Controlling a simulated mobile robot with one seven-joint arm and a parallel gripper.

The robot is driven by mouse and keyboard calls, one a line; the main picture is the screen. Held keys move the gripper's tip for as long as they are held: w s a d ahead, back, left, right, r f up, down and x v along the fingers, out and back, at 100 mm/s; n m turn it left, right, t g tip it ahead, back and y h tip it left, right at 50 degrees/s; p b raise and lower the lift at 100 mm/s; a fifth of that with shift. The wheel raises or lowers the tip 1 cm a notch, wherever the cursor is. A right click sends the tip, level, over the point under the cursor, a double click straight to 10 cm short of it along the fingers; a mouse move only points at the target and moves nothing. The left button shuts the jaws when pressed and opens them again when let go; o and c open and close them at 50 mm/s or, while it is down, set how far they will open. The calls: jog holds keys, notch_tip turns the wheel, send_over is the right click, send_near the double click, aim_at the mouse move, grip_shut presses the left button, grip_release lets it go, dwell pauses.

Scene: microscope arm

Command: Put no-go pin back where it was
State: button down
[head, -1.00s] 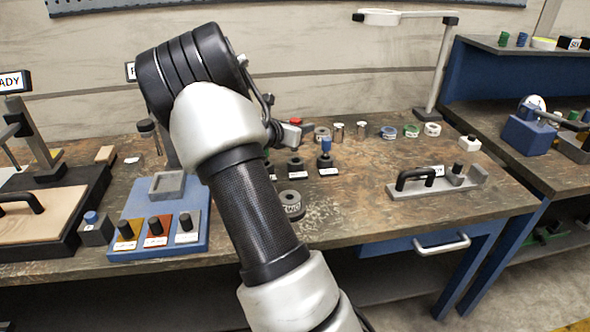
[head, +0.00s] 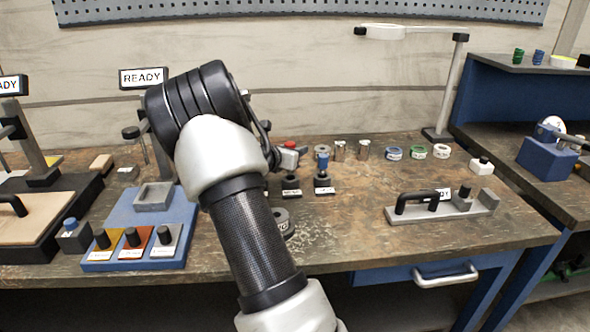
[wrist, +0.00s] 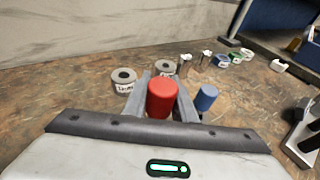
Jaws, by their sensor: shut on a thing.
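The red-handled no-go pin (wrist: 163,97) is upright between the fingers of my gripper (wrist: 160,112) in the wrist view, and the fingers are shut on it. In the head view its red top (head: 290,145) shows above my gripper (head: 288,158). A small black holder (head: 291,181) with a white label stands just below the gripper. The pin's lower end is hidden, so I cannot tell whether it touches the holder. The blue-handled pin (head: 323,162) stands upright in the neighbouring holder (head: 324,183), and it also shows in the wrist view (wrist: 206,98).
Grey rings (wrist: 123,80), metal cylinders (head: 340,151) and coloured rings (head: 417,152) stand behind. A grey ring (head: 281,219) is partly hidden by my arm. A grey fixture with a black handle (head: 415,201) lies right; a blue tray (head: 120,217) is left. Bench between is clear.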

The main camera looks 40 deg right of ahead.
jog(key=shift+f+b, duration=0.55)
jog(key=shift+f, duration=1.55)
jog(key=shift+f, duration=0.25)
jog(key=c, duration=1.5)
grip_release()
jog(key=shift+o, duration=0.2)
jog(key=shift+r, duration=0.1)
